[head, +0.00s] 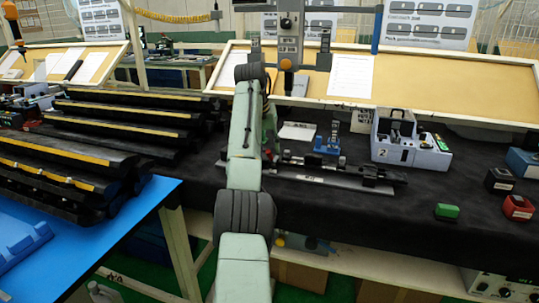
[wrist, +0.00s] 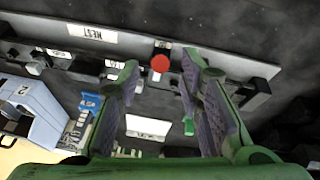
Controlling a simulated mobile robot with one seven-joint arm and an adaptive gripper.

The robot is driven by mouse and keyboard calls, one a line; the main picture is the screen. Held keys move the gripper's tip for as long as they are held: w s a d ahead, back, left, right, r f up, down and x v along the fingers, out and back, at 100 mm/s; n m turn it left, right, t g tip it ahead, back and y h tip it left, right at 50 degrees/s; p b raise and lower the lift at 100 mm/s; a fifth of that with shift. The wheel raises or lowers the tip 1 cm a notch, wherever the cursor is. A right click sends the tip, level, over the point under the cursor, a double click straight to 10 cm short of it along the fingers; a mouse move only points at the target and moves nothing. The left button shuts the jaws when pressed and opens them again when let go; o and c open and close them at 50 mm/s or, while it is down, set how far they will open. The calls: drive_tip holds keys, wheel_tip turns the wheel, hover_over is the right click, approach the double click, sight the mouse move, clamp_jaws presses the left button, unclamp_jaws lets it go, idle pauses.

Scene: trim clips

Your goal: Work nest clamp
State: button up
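The nest is a long dark fixture (head: 335,177) on the black bench in the head view. In the wrist view its bar (wrist: 225,66) crosses the upper part, with a white NEST label (wrist: 92,33). A round red knob (wrist: 160,63) stands on the bar, probably the clamp's handle. My gripper (wrist: 160,72) is open, and the knob appears between its two fingertips. I cannot tell how far the knob is from the fingers, and no contact shows. In the head view my gripper (head: 269,138) is over the fixture's left end, partly hidden by my arm.
A blue device (head: 328,146) stands behind the nest. A grey-blue box marked 2 (head: 408,142) stands to its right. A green block (head: 447,211) and a red block (head: 517,208) sit near the front right. Dark trim strips (head: 125,118) are stacked left.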

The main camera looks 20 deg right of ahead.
drive_tip(key=v, duration=0.7)
drive_tip(key=shift+r, duration=0.3)
drive_tip(key=shift+s+a, duration=0.1)
